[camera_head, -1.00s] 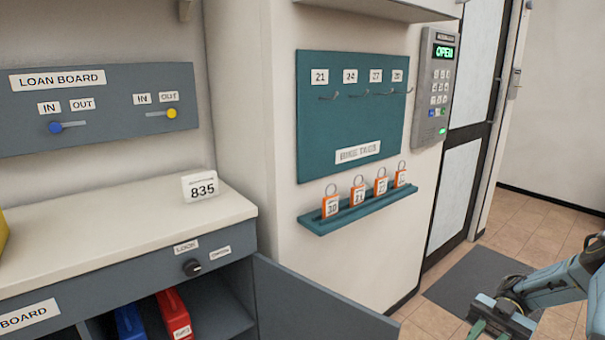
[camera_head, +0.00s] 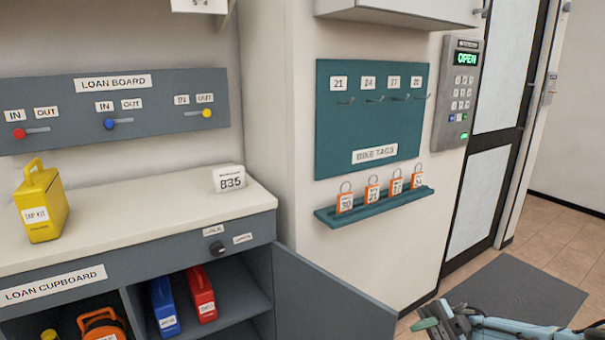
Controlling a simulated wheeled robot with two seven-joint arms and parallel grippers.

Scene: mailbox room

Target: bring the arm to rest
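My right gripper (camera_head: 440,323) shows at the bottom right, low over the floor mat and to the right of the open cupboard door. One green-tipped finger shows beside its dark body; the lower part is cut off by the picture's edge. I cannot tell whether it is open or shut. No object shows in the visible part. My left gripper is not in view.
The open cupboard door (camera_head: 325,295) juts out to the left of my arm. A teal shelf (camera_head: 375,207) with several orange tags and a keypad (camera_head: 457,92) reading OPEN are above. A yellow case (camera_head: 41,205) stands on the counter. The dark mat (camera_head: 515,290) is clear.

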